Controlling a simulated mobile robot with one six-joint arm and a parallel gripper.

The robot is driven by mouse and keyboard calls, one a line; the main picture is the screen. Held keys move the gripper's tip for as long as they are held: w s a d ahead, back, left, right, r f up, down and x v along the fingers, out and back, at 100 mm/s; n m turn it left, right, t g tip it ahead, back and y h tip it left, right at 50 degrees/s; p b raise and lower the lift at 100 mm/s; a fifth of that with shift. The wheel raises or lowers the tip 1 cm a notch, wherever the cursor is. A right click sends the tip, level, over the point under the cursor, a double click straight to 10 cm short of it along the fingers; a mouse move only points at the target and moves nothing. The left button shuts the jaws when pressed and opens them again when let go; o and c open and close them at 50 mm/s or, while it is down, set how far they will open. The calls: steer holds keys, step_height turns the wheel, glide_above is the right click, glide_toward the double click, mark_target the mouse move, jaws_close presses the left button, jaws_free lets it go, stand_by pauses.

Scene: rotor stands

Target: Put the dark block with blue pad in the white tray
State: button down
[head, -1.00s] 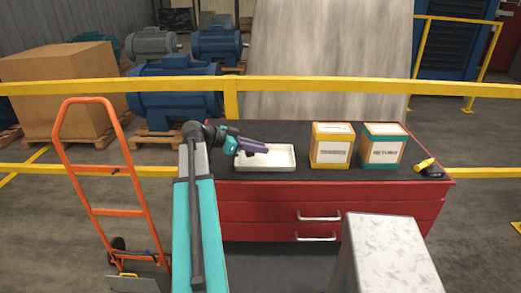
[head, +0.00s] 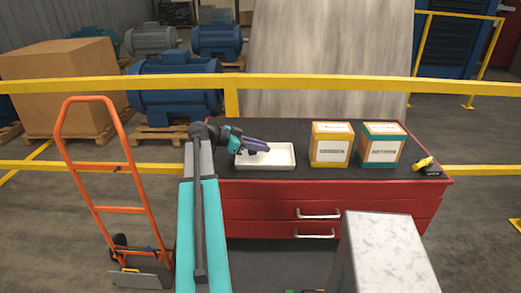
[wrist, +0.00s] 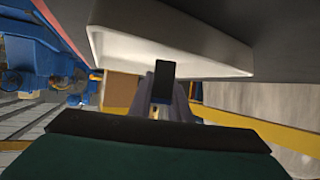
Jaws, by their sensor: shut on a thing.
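The white tray (head: 283,164) is on the dark top of the red cabinet, and its wall also shows in the wrist view (wrist: 215,50). My gripper (head: 264,148), with purple fingers, is over the tray in the head view. In the wrist view my gripper (wrist: 163,95) is shut on a small dark block (wrist: 163,77) with a hint of blue at its edges. The blue pad is not clearly visible. The block is in front of the tray in that view; I cannot tell whether they touch.
Two labelled boxes, one yellow (head: 330,145) and one teal and orange (head: 381,146), stand right of the tray. A yellow and black tool (head: 427,166) lies at the cabinet's right end. A yellow railing (head: 300,85) runs behind. An orange hand truck (head: 120,210) stands at left.

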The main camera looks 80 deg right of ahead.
steer(key=shift+f+p, duration=0.4)
steer(key=shift+f, duration=0.55)
steer(key=shift+f, duration=0.15)
steer(key=c, duration=1.7)
jaws_free()
steer(key=shift+o, duration=0.2)
steer(key=shift+r, duration=0.2)
steer(key=b+v, duration=0.4)
steer(key=v, duration=0.8)
steer(key=shift+f, duration=0.1)
